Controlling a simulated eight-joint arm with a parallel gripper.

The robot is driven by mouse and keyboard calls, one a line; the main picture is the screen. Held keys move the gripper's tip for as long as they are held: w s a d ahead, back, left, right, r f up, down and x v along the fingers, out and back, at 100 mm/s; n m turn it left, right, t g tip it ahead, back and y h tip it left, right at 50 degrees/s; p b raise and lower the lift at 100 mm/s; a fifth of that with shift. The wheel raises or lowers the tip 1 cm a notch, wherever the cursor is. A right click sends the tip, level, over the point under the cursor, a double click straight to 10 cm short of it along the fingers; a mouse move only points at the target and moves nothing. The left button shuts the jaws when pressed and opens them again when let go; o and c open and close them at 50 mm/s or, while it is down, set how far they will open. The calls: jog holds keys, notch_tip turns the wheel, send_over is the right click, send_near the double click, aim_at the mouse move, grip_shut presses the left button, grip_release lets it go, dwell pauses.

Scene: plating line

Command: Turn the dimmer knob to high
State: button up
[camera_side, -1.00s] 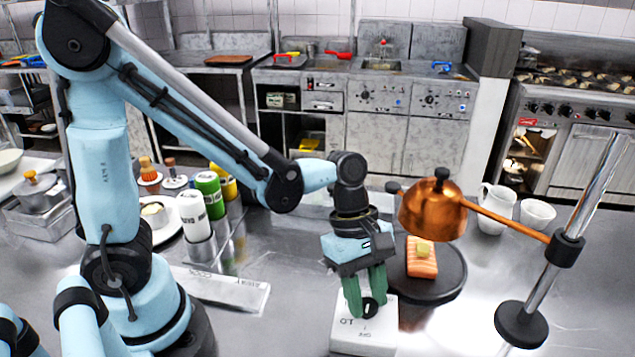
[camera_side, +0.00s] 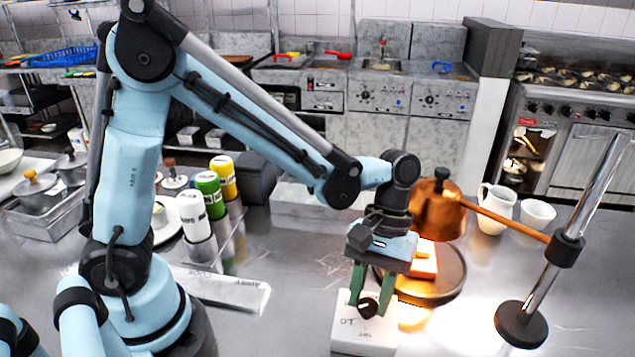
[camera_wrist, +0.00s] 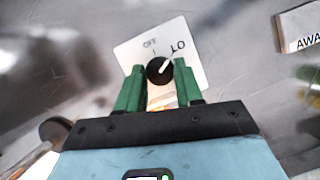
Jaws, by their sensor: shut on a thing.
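The dimmer is a white box (camera_side: 350,338) with a black knob (camera_side: 367,308), standing on the steel counter in front of the lamp. My gripper (camera_side: 371,299) reaches down to it, with one green finger on each side of the knob, shut on it. In the wrist view the knob (camera_wrist: 159,70) sits between the fingertips (camera_wrist: 159,77). Its white pointer line is aimed near the "LO" mark; an "OFF" mark shows beside it. The rest of the dial is hidden by my gripper. The copper lamp (camera_side: 437,213) is lit, partly behind my wrist.
The lamp hangs over a dark round board (camera_side: 455,285) with food on it, close behind my gripper. Its pole stands on a black base (camera_side: 520,325) at right.

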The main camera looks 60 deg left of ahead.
jog(key=m, duration=0.2)
jog(key=m+y, duration=0.1)
jog(key=m, duration=0.1)
jog(key=m+y, duration=0.1)
jog(key=m, duration=0.1)
jog(key=shift+d, duration=0.25)
jog(key=m+y, duration=0.1)
jog(key=m, duration=0.2)
jog(key=m+y, duration=0.1)
jog(key=m, duration=0.2)
jog(key=shift+d+y, duration=0.2)
jog(key=shift+y, duration=0.1)
jog(key=o, duration=1)
jog(key=shift+o, duration=0.2)
jog(key=v, duration=1.2)
